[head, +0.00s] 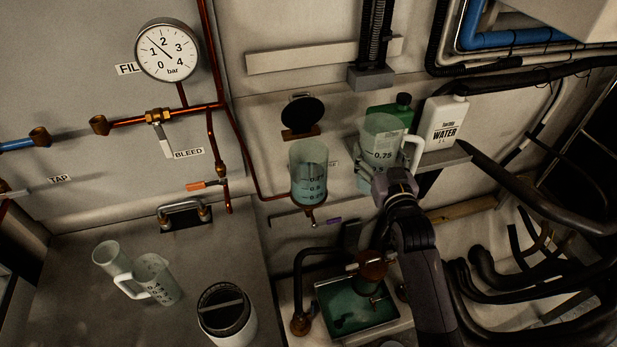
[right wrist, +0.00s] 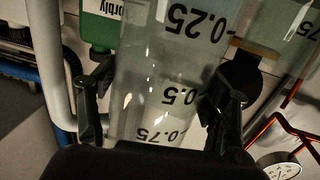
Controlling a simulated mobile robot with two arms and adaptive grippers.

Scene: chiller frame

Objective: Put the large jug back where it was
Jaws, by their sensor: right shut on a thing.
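The large jug (head: 383,132), clear with black graduations and a pale handle, is held up in front of the back wall, roughly upright. My right gripper (head: 380,180) is shut on its lower body. In the right wrist view the jug (right wrist: 160,85) fills the middle, with the fingers of my right gripper (right wrist: 158,112) on either side of it and the handle at the left. Whether it holds liquid I cannot tell. My left gripper is not in view.
A green bottle (head: 400,112) and a white WATER bottle (head: 443,122) stand on a shelf (head: 445,157) behind the jug. A graduated cylinder (head: 308,172) is on the wall to its left. A green tray (head: 345,329) lies below.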

